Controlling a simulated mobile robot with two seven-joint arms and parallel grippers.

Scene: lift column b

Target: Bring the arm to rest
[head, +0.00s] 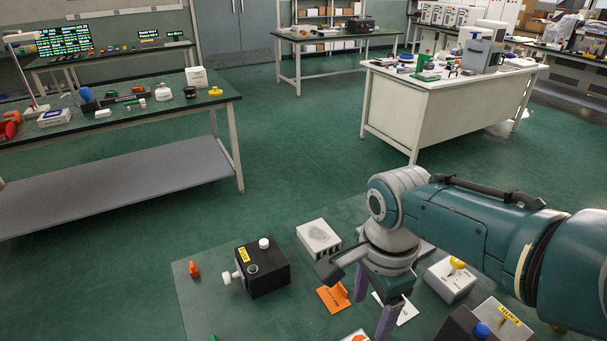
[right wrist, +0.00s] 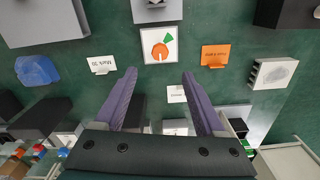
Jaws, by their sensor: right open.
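My right arm (head: 470,215) reaches in from the right in the head view. Its gripper (head: 370,318) points down over the green worktop (head: 215,300), with two purple fingers apart. In the right wrist view, the gripper (right wrist: 160,76) is open, with nothing held between the fingers. Beyond the fingertips there is a white card with an orange picture (right wrist: 159,46), and a small white card (right wrist: 176,93) shows in the gap. My left gripper is not in view.
Near the gripper are an orange card (head: 329,301), a white block with a grey oval (head: 318,237), a black box with white knobs (head: 266,274) and a white box with a yellow knob (head: 448,284). A white-topped bench (head: 400,110) stands behind. The floor between is clear.

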